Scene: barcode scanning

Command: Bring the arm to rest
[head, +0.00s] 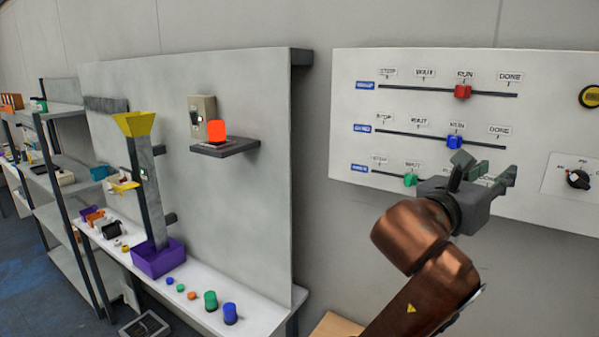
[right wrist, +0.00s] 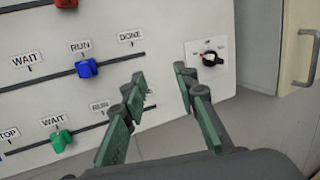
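My right gripper (head: 484,166) is raised in front of the lower part of a white slider panel (head: 440,60). In the right wrist view its two green-padded fingers (right wrist: 160,90) are spread apart with nothing between them. The brown right arm (head: 430,260) reaches up from the bottom of the head view. On the panel, the red slider (head: 462,91) stands at RUN and the blue slider (head: 454,141) is near RUN. The green slider (head: 410,179) is near WAIT, and the gripper covers part of its track. My left gripper is not in view.
A rotary knob (head: 578,179) is at the panel's right. To the left, a grey board holds a small shelf (head: 225,147) with a glowing orange-red cube (head: 217,129). A purple bin (head: 158,259) and several coloured pegs stand on a white ledge. A shelf rack (head: 60,187) is farther left.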

